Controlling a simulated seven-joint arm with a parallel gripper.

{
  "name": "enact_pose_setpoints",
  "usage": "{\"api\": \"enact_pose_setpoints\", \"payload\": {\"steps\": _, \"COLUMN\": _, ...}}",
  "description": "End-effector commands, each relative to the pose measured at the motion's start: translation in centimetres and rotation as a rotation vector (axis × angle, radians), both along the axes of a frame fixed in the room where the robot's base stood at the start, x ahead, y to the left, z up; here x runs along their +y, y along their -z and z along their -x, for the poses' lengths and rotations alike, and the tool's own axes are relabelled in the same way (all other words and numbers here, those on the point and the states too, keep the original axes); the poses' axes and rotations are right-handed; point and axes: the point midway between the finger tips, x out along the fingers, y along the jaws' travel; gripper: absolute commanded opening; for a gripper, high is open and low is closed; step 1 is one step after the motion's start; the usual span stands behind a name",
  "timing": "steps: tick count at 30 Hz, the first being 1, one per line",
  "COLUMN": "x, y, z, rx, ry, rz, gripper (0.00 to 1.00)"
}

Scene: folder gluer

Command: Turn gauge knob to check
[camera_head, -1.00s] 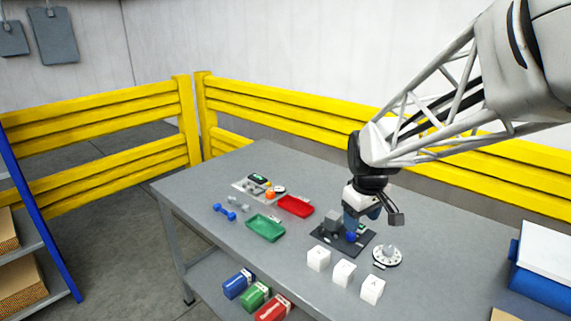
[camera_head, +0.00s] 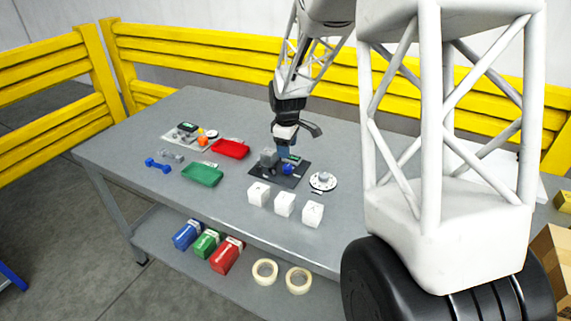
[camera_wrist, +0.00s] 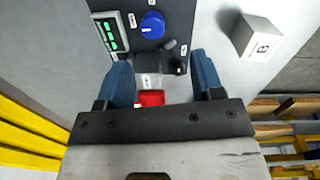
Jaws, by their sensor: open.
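A blue round knob (camera_head: 288,169) sits on a dark gauge plate (camera_head: 292,181) on the grey table. In the wrist view the blue knob (camera_wrist: 152,25) is at the top centre, beyond my fingertips, beside a small display with green marks (camera_wrist: 110,36). A grey block (camera_head: 268,158) stands on the plate. My gripper (camera_wrist: 163,78) is open, its two blue fingers either side of a grey piece and a red piece (camera_wrist: 151,98); whether they touch these I cannot tell. In the head view my gripper (camera_head: 284,148) is above the plate's back side, apart from the knob.
A white dial (camera_head: 323,181) lies right of the plate, with three white labelled cubes (camera_head: 285,204) in front. Yellow rails (camera_head: 220,50) run behind.

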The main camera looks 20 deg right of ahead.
Motion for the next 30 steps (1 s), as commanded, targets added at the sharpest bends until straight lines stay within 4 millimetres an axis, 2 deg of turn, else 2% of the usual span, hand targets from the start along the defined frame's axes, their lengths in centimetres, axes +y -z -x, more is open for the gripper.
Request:
{"api": "enact_pose_setpoints", "payload": {"steps": 6, "x": -0.4, "y": 1.3, "z": -1.1, "rx": 0.008, "ry": -0.031, "rz": 0.000, "gripper": 0.61}}
{"api": "enact_pose_setpoints", "payload": {"steps": 22, "x": -0.4, "y": 1.8, "z": -1.2, "rx": 0.009, "ry": -0.033, "rz": 0.000, "gripper": 0.61}}
{"api": "enact_pose_setpoints", "payload": {"steps": 30, "x": -0.5, "y": 4.3, "z": -1.2, "rx": 0.010, "ry": -0.032, "rz": 0.000, "gripper": 0.61}}
